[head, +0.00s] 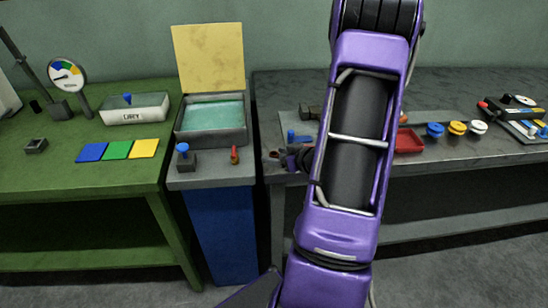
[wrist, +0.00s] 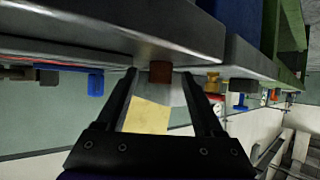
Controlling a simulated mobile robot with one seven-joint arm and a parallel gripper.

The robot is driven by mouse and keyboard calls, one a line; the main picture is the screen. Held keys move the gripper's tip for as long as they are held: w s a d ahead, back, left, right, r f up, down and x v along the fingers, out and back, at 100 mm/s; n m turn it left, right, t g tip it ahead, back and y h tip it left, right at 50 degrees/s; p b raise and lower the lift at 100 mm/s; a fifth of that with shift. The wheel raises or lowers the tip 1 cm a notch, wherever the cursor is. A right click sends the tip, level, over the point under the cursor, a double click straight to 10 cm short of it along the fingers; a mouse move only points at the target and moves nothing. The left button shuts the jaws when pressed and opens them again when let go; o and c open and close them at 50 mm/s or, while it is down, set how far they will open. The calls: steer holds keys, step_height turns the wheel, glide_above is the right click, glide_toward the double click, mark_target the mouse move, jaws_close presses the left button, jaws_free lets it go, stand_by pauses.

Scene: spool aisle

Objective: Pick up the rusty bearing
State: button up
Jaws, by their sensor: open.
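My gripper (head: 284,158) is at the left end of the grey bench, partly hidden behind my own arm in the head view. In the wrist view, which appears upside down, my gripper (wrist: 166,100) is open, with its two dark fingers spread. A small rust-brown round piece (wrist: 160,72), which looks like the rusty bearing, shows between the fingertips at the edge of the bench top. The fingers do not visibly close on it. In the head view I cannot make the bearing out clearly among the gripper parts.
A blue piece (head: 294,136) and a dark brown block (head: 308,111) stand near my gripper. A red tray (head: 409,141) and colored knobs (head: 435,130) lie to the right. Left is a lower stand with an open yellow-lidded box (head: 208,57) and a small red-orange piece (head: 235,155).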

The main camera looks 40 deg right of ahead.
jaws_close()
steer(key=shift+r, duration=0.1)
